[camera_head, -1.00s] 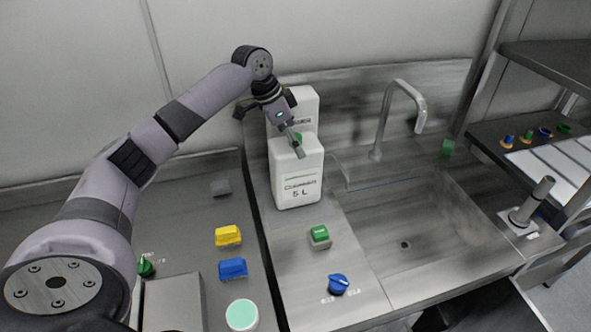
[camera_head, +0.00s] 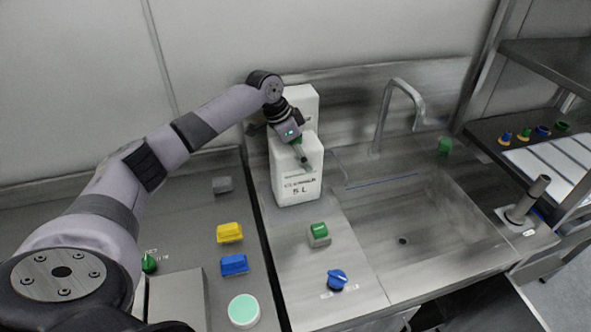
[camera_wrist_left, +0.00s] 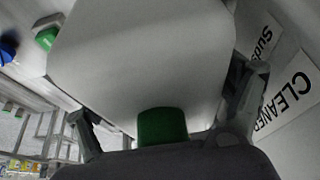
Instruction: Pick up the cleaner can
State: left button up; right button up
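The white cleaner can (camera_head: 297,187), labelled 5 L, stands upright on the steel counter left of the sink. A second white can (camera_head: 303,100) stands behind it. My left gripper (camera_head: 304,163) points down over the front can's top and hides part of it, including most of its cap. In the left wrist view the fingers of my left gripper (camera_wrist_left: 165,118) are spread, with a green cap (camera_wrist_left: 162,126) and a white can body (camera_wrist_left: 145,60) between and beyond them. I cannot tell whether the fingers touch the can. My right gripper is not in view.
The sink (camera_head: 420,215) and curved faucet (camera_head: 400,105) are to the right. A green button (camera_head: 319,232) and blue knob (camera_head: 337,280) sit in front of the can. A shelf (camera_head: 545,125) stands far right.

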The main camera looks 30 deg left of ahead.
pick_arm(q)
jog(key=shift+s+f, duration=0.1)
jog(key=c, duration=1.6)
jog(key=shift+c, duration=0.3)
jog(key=shift+r, duration=0.3)
